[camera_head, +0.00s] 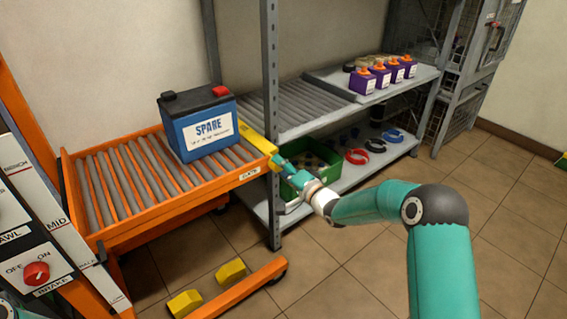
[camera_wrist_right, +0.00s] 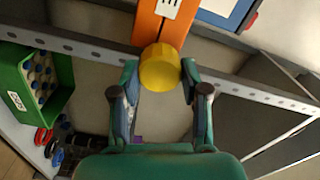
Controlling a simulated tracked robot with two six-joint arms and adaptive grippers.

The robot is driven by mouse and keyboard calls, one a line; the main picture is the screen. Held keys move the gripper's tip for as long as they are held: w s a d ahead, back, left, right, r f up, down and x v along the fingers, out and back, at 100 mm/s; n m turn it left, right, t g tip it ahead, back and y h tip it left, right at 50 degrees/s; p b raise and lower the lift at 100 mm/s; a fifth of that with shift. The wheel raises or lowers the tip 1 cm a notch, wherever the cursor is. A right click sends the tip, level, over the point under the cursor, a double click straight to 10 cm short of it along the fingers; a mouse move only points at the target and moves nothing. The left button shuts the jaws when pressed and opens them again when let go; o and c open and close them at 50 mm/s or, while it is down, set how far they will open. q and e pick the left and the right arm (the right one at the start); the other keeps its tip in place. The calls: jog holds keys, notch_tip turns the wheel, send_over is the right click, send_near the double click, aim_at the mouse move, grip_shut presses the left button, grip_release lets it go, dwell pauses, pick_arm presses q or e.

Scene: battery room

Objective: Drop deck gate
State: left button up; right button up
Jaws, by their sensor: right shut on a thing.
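The orange roller deck (camera_head: 150,205) stands at the left, with a blue SPARE battery (camera_head: 207,125) upright on its rollers. The deck gate is a yellow bar (camera_head: 256,139) along the deck's right end, beside a small white label. My right gripper (camera_head: 279,164) is at the near end of this bar, its fingers partly hidden by the wrist in the head view. In the right wrist view, the gripper (camera_wrist_right: 160,85) has a finger on each side of the gate's round yellow end (camera_wrist_right: 160,67) and is shut on it.
A grey shelf rack (camera_head: 273,215) stands beyond the deck's end. Its lower shelf holds a green bin (camera_head: 311,156) and red and blue rings. A red-knob panel (camera_head: 37,272) is at left.

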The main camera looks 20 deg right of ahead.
jog(key=shift+d+m+p, duration=0.35)
jog(key=shift+d+m, duration=0.05)
jog(key=shift+m, duration=0.7)
jog(key=o, duration=1)
jog(key=shift+w+f, duration=0.1)
jog(key=shift+o, duration=0.7)
jog(key=shift+a, duration=0.2)
jog(key=v, duration=1.2)
